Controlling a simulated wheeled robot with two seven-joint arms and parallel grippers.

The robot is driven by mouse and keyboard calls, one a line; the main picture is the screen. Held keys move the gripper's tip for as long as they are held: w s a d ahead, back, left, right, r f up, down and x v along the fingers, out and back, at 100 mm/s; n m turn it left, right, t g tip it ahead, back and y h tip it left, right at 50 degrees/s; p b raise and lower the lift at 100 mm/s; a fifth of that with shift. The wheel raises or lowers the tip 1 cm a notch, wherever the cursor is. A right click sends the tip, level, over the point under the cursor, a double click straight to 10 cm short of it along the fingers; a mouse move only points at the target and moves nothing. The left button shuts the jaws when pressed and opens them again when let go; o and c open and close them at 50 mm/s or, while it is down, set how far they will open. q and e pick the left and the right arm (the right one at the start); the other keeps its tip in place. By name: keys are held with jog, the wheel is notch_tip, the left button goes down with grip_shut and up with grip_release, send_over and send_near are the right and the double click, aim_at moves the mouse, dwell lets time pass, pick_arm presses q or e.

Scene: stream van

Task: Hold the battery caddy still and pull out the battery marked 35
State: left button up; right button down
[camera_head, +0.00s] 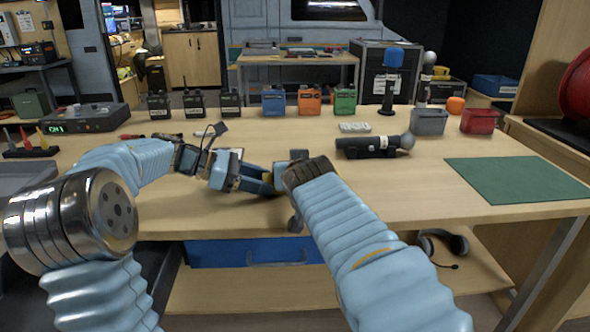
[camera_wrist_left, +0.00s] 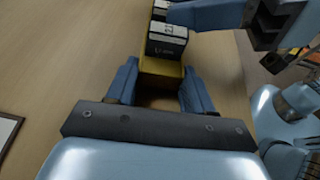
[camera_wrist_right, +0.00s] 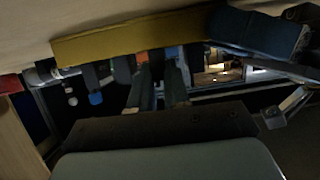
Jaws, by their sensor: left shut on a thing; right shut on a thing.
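The yellow battery caddy (camera_wrist_left: 160,72) lies between my left gripper's fingers (camera_wrist_left: 158,90), which are shut on its near end. Another battery (camera_wrist_left: 160,8) is cut by the top edge beside my right gripper's finger (camera_wrist_left: 205,14). My right gripper (camera_wrist_right: 160,62) is shut at the caddy (camera_wrist_right: 110,45), apparently on a battery; its grip is mostly hidden.
Several radios (camera_head: 310,100) stand along the table's back. A microphone (camera_head: 375,145) lies right of the grippers, and a green mat (camera_head: 520,180) lies at the right. The table front is mostly clear. Headphones (camera_head: 440,243) are on the lower shelf.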

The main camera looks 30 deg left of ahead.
jog(key=shift+r, duration=0.2)
jog(key=shift+r, duration=0.85)
jog(key=shift+r, duration=0.35)
jog(key=shift+r, duration=0.35)
jog(key=shift+r, duration=0.25)
jog(key=shift+r, duration=1.35)
pick_arm(q)
jog(key=o, duration=1.1)
jog(key=shift+o, duration=0.2)
